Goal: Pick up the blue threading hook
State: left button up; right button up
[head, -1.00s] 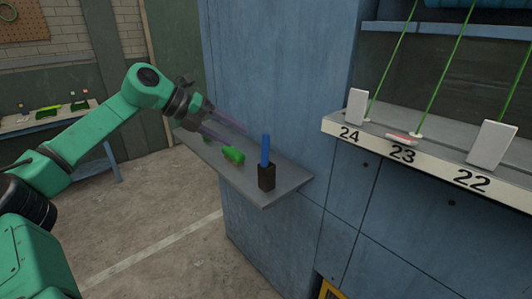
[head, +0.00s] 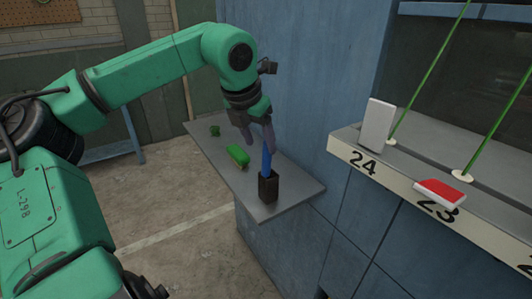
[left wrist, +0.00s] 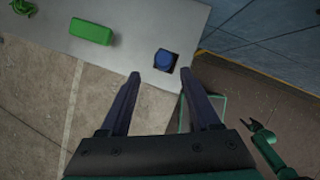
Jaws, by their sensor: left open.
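The blue threading hook (head: 266,158) stands upright in a dark square holder (head: 268,188) near the front corner of a grey shelf. My left gripper (head: 261,143) is open, pointing down at the top of the hook, with nothing held. In the left wrist view the hook (left wrist: 165,60) shows end-on as a blue disc inside the holder, just beyond the gap between my fingertips (left wrist: 160,76). I cannot tell if a finger touches it. My right gripper (left wrist: 250,123) shows small at the right of the left wrist view; its jaw state is unclear.
A bright green block (head: 238,156) lies beside the holder on the grey shelf (head: 285,205), with a small green item (head: 214,130) farther back. A blue wall panel (head: 310,90) rises behind. The numbered ledge (head: 400,185) at right carries a white block and a red-and-white piece.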

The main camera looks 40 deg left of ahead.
aim_at(270, 158)
pick_arm(q)
jog(key=w+f, duration=0.2)
jog(key=shift+w+a+f+p, duration=0.1)
jog(key=shift+f+p, duration=0.25)
jog(key=p+x, duration=0.2)
jog(key=x, duration=0.2)
jog(key=shift+f, duration=0.4)
jog(key=shift+c, duration=0.2)
jog(key=shift+w, duration=0.1)
grip_shut()
pick_arm(e)
jog(key=r, duration=0.1)
jog(key=w+r, duration=0.1)
jog(key=r, duration=0.1)
jog(key=shift+w+a, duration=0.25)
jog(key=shift+w, duration=0.1)
pick_arm(q)
notch_tip(270, 158, up, 11)
jog(key=b, duration=0.2)
jog(key=s+d+b, duration=0.3)
jog(key=s+b, duration=0.3)
jog(key=s, duration=0.7)
jog(key=shift+d+r, duration=0.2)
jog(key=shift+r, duration=0.25)
pick_arm(e)
notch_tip(270, 158, down, 8)
jog(key=shift+d+f, duration=0.15)
